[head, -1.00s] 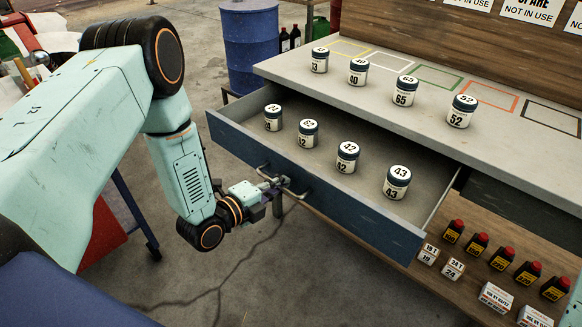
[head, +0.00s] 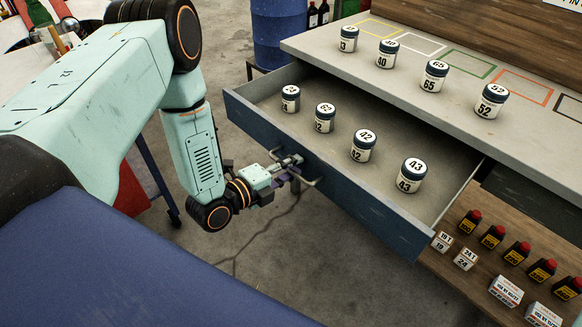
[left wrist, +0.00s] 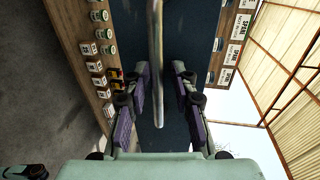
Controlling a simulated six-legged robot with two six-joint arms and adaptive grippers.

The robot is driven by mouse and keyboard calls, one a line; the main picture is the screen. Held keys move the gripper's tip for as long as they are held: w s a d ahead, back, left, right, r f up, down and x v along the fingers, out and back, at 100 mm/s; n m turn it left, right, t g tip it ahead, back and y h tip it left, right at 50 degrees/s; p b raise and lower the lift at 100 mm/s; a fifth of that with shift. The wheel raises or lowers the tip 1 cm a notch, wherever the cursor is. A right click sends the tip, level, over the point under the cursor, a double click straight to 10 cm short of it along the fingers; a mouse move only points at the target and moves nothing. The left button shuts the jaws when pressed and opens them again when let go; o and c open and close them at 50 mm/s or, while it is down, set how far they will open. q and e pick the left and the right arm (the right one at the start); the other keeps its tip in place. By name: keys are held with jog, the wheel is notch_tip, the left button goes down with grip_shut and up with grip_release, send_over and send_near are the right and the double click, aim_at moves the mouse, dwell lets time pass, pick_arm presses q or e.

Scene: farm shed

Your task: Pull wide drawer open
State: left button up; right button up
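The wide drawer (head: 330,180) has a dark blue front and stands well open under the workbench top. Several numbered jars with dark lids stand upright in it, such as jar 43 (head: 411,177). Its bar handle (head: 312,183) is on the front face. My left gripper (head: 286,166) is at the handle. In the left wrist view the handle bar (left wrist: 157,55) runs between the fingers of my left gripper (left wrist: 160,85), with a visible gap on each side; the fingers are apart. My right gripper is out of view.
The workbench top (head: 420,100) holds several jars and coloured outlines. A lower shelf (head: 470,262) carries dark bottles and small boxes. A blue barrel (head: 280,35) stands behind. A blue flat surface (head: 150,265) fills the lower left. The floor (head: 330,275) before the drawer is clear.

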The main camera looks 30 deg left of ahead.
pick_arm(q)
jog(key=shift+o, duration=0.2)
jog(key=shift+s+f, duration=0.1)
jog(key=v, duration=1.2)
dwell(0.5)
